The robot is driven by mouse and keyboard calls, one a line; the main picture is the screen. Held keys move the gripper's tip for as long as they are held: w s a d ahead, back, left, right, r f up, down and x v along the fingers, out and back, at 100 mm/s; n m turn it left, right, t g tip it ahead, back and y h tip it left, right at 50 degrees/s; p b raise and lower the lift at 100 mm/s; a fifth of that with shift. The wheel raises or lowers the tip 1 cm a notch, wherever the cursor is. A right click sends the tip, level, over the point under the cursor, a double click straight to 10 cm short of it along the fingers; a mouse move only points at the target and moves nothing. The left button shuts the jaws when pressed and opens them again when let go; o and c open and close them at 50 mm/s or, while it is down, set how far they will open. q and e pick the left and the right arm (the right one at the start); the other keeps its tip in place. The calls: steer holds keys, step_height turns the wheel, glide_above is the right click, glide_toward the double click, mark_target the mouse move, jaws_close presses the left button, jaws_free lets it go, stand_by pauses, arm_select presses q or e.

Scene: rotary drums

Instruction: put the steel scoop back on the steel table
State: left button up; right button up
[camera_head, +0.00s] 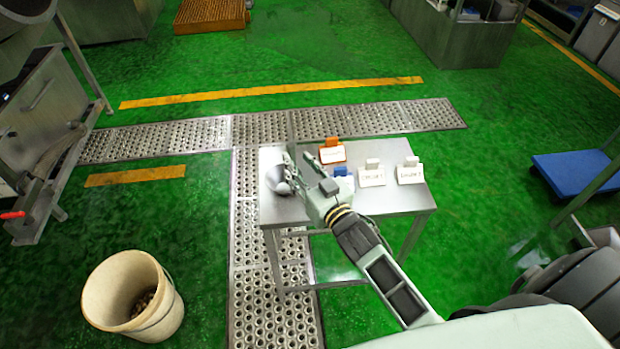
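The steel scoop (277,180) shows its rounded metal bowl at the left end of the steel table (390,200). Its handle is hidden by my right gripper. I cannot tell whether the scoop rests on the tabletop or hangs just above it. My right gripper (297,168) reaches in from the lower right over the table, right beside the scoop. Its fingertips are too small and overlapped to show whether they are closed on the handle. My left gripper is not in view.
On the table stand an orange tagged holder (332,152), a blue one (341,172) partly hidden, and two white ones (371,174), (409,171). A white bucket (133,297) with brown contents stands at lower left. A blue platform (572,174) is at right.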

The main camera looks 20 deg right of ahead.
steer(key=shift+s+d+b, duration=0.15)
steer(key=shift+s, duration=1.2)
steer(key=shift+s+d+b, duration=0.15)
steer(key=shift+s, duration=1.15)
steer(key=s+f+g, duration=0.3)
steer(key=s+f, duration=0.1)
steer(key=f, duration=0.8)
steer(key=s+f+g+h, duration=0.1)
steer(key=s+f+g, duration=0.25)
steer(key=f, duration=0.75)
steer(key=s+f+g, duration=0.2)
steer(key=s+f, duration=0.3)
steer(key=f, duration=0.7)
steer(key=s+f+g, duration=0.2)
steer(key=s+f, duration=0.4)
steer(key=s, duration=0.4)
steer(key=s+d+f+g, duration=0.1)
steer(key=s+f+g, duration=0.2)
steer(key=s+f, duration=0.3)
steer(key=s+f+n+g, duration=0.1)
steer(key=s+f+g, duration=0.2)
steer(key=s, duration=1.2)
step_height(320, 180, down, 3)
steer(key=shift+s+d+f+h, duration=0.1)
steer(key=shift+s+d+h, duration=0.3)
steer(key=shift+g, duration=0.25)
